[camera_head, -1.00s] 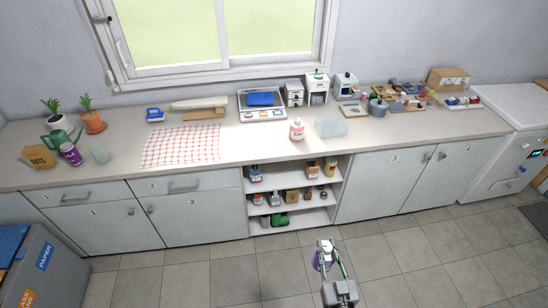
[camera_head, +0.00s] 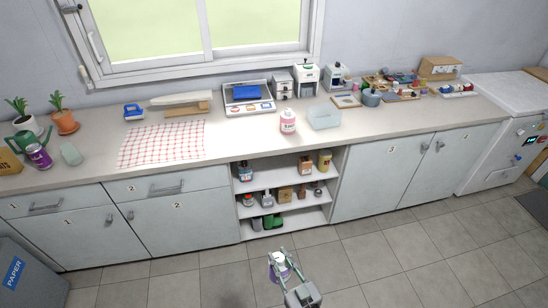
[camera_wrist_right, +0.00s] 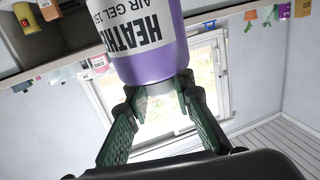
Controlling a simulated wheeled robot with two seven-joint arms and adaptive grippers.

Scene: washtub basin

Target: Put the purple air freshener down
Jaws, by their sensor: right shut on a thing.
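The purple air freshener (camera_wrist_right: 160,65), a purple container with a white label reading "HEATHER" and "AIR GEL", is between the fingers of my right gripper (camera_wrist_right: 158,92) in the right wrist view. My right gripper is shut on it. In the head view, my right gripper (camera_head: 284,271) holds the air freshener (camera_head: 273,274) in front of the open shelves, above the floor and apart from the counter. The gripper partly hides it there. My left gripper is not in view.
The counter (camera_head: 225,147) holds a checked cloth (camera_head: 160,143), a scale (camera_head: 248,108), a pink-labelled bottle (camera_head: 288,122), a clear tub (camera_head: 323,118) and a purple can (camera_head: 39,156). Bare counter shows between cloth and bottle. Open shelves (camera_head: 280,181) below hold several items.

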